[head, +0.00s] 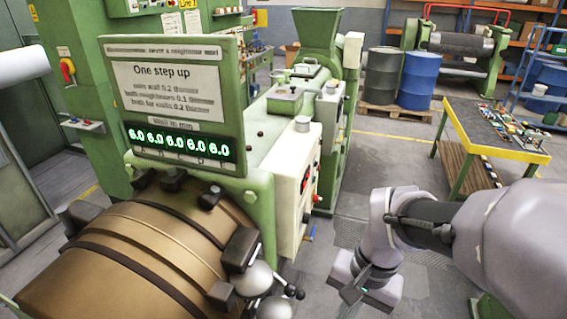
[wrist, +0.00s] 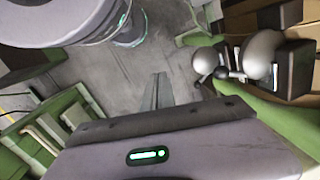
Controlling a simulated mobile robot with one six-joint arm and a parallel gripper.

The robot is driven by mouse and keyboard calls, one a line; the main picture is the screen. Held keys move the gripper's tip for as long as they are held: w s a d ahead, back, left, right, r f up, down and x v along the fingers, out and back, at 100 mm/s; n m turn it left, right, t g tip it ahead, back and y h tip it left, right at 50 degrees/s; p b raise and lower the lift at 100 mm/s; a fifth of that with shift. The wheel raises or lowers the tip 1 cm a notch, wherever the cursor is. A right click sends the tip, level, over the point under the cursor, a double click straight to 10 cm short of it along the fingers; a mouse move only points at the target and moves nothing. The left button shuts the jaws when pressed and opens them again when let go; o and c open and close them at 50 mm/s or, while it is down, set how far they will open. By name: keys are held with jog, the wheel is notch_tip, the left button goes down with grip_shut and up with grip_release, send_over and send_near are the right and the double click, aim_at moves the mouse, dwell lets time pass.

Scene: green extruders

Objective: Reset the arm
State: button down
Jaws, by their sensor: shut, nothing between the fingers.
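My arm comes in from the right side of the head view and bends down over the floor. My gripper (head: 350,292) hangs low, to the right of the brown barrel (head: 120,250) of the green extruder and apart from it. In the wrist view my gripper (wrist: 161,78) shows its two thin fingers together, with nothing between them, above bare grey floor.
A green sign with digits (head: 178,105) stands over the extruder. Grey ball-ended levers (head: 262,280) stick out near the barrel; they show in the wrist view (wrist: 262,52). A yellow-edged table (head: 495,140), blue drum (head: 420,80) and dark drum (head: 382,75) stand behind.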

jog(key=s+a+f+t+b, duration=0.1)
jog(key=s+f+t+b, duration=0.1)
jog(key=f+b, duration=0.7)
jog(key=s+f+n+t+b, duration=0.1)
jog(key=s+f+t+b, duration=0.2)
jog(key=f+b, duration=0.6)
jog(key=shift+s+a+f+t+b, duration=0.15)
jog(key=shift+s+a+t+b, duration=0.25)
jog(key=shift+b, duration=3.5)
jog(key=shift+w, duration=0.15)
